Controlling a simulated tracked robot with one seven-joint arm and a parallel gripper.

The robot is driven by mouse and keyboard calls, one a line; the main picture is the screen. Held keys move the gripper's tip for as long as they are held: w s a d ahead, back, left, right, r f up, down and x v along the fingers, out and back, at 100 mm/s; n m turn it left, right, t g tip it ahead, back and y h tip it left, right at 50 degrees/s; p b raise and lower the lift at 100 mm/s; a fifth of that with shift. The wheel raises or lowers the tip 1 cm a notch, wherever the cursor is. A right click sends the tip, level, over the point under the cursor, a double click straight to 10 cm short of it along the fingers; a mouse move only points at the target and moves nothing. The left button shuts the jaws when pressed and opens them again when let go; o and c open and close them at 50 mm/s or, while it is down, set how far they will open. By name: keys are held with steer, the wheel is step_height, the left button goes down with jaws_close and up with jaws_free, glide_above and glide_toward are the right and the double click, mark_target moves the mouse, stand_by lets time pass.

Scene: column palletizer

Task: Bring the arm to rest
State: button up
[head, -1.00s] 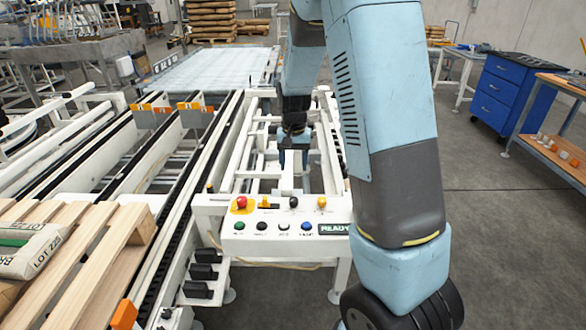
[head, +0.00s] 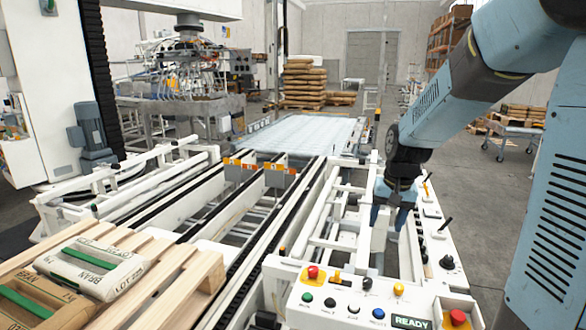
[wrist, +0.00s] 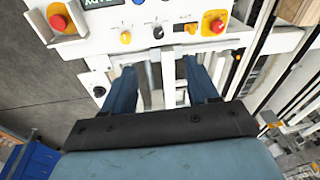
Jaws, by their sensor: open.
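My gripper (head: 391,218) hangs from my arm at the right of the head view, above the right side of the white conveyor frame. Its two blue fingers are apart with nothing between them. In the wrist view my gripper (wrist: 163,80) is also open and empty, its fingers pointing toward the white control panel (wrist: 148,35). In the head view this panel (head: 335,305) carries coloured buttons, a red knob and a green READY display. I cannot tell the exact gap between the fingers and the frame.
Conveyor rails (head: 215,215) run away to a roller bed (head: 300,133). A wooden pallet (head: 165,285) with labelled bran sacks (head: 92,266) lies at front left. A second control strip (head: 437,240) with a lever stands right of the gripper. Stacked sacks (head: 303,85) stand far back.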

steer(key=s+r+n+t, duration=0.1)
steer(key=s+r+t, duration=0.1)
steer(key=s+r, duration=0.4)
steer(key=s+r+n+t, duration=0.1)
steer(key=s+r, duration=0.4)
steer(key=s, duration=1)
steer(key=shift+r+n+t+h, duration=0.3)
steer(key=shift+r+t, duration=0.05)
steer(key=shift+t, duration=0.15)
